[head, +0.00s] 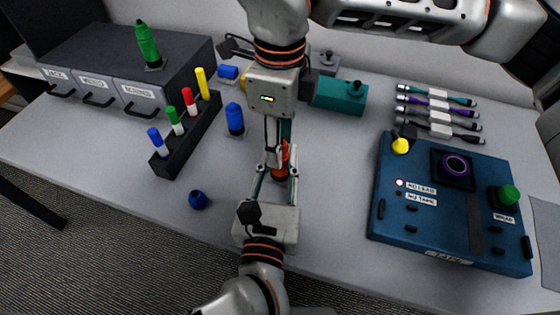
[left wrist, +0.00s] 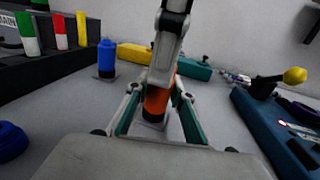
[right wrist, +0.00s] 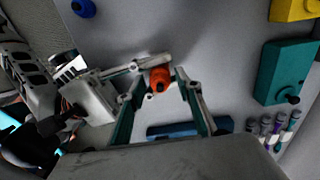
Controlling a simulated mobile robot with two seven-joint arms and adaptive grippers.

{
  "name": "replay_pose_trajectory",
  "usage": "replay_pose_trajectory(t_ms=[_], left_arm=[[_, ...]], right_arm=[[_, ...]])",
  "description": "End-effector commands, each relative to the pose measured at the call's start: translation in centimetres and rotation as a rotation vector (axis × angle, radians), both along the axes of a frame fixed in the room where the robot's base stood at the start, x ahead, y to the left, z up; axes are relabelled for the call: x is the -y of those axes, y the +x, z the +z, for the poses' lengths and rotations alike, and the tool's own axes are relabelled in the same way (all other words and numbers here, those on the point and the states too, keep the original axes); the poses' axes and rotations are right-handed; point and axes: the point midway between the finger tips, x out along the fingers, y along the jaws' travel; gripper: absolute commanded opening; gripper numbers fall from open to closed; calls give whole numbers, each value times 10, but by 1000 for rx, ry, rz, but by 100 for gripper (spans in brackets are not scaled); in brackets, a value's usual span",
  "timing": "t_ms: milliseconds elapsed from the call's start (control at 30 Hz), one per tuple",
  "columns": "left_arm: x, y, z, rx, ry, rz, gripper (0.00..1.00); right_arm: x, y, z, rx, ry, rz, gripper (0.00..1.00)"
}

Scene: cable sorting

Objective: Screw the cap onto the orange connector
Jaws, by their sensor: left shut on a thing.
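An orange connector (head: 280,173) stands upright on the table, near the middle in the head view. My left gripper (head: 277,178) comes in low from the front and is shut on it; the left wrist view shows the orange body (left wrist: 157,103) between the fingers. My right gripper (right wrist: 160,84) points down from above, its fingers apart on either side of the orange top (right wrist: 159,77). A finger hides part of the connector in the left wrist view. I cannot tell a separate cap from the orange body. A dark blue cap-like piece (head: 198,200) lies to the left.
A blue connector (head: 235,118) stands behind to the left, near a black rack (head: 183,148) of coloured pieces. Grey drawers (head: 110,75) are at the back left. A teal box (head: 340,95) is behind, and a blue tester box (head: 450,220) is at the right. The front table edge is clear.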

Motion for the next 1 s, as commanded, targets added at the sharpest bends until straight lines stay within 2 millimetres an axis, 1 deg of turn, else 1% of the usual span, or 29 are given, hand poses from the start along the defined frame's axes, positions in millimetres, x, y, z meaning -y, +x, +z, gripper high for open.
replay_pose_trajectory(t_ms=[133,167,200,267,300,633,667,700,733,1000], left_arm=[[0,0,0,0,0,0,0],[0,0,0,0,0,0,0],[0,0,0,0,0,0,0],[0,0,0,0,0,0,0],[0,0,0,0,0,0,0],[0,0,0,0,0,0,0],[0,0,0,0,0,0,0],[0,0,0,0,0,0,0],[0,0,0,0,0,0,0],[0,0,0,0,0,0,0]], right_arm=[[0,0,0,0,0,0,35],[0,0,0,0,0,0,32],[0,0,0,0,0,0,22],[0,0,0,0,0,0,6],[0,0,0,0,0,0,0],[0,0,0,0,0,-5,0],[0,0,0,0,0,-5,29],[0,0,0,0,0,-5,39],[0,0,0,0,0,-5,41],[0,0,0,0,0,-5,41]])
